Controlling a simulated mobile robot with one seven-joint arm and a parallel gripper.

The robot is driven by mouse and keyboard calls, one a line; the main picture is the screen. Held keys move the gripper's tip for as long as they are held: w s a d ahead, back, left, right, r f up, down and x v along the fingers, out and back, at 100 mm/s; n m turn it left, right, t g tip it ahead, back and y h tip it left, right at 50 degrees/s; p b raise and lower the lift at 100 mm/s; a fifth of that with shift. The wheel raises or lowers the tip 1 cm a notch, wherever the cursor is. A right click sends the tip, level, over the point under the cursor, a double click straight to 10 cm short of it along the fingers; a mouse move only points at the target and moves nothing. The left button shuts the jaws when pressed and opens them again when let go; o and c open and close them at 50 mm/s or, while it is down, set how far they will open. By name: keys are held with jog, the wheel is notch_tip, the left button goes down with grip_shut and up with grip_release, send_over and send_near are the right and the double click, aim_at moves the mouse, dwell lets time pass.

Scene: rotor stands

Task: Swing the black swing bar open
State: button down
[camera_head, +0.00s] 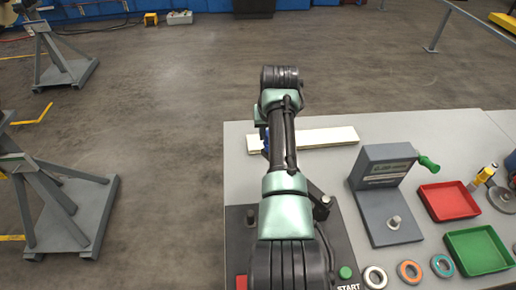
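A dark station plate (350,250) with a green button (345,272) marked START lies at the near left of the grey bench. A dark piece with a silver knob (325,201) stands at its back edge, right beside my arm; it may be part of the black swing bar. My arm crosses over the plate and hides much of it, so I cannot make out the whole bar or its angle. My gripper is hidden behind my own arm; its fingers do not show.
A white strip (330,138) lies at the bench's back left. A grey stand with a green handle (382,182), a red tray (448,200), a green tray (478,250) and several rings (410,271) fill the right. Grey floor stands (60,205) are off left.

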jog(key=shift+w+d+m+b, duration=0.55)
jog(key=shift+w+d+m, duration=0.05)
jog(key=shift+d, duration=0.35)
jog(key=c, duration=0.7)
grip_release()
jog(key=shift+s+r, duration=0.1)
jog(key=shift+r, duration=0.05)
jog(key=v, duration=0.4)
jog(key=b+v, duration=0.1)
jog(key=v, duration=0.3)
jog(key=b+v, duration=0.1)
jog(key=v, duration=0.3)
jog(key=shift+s+a+r, duration=0.1)
jog(key=shift+a+r, duration=0.15)
jog(key=shift+r, duration=0.15)
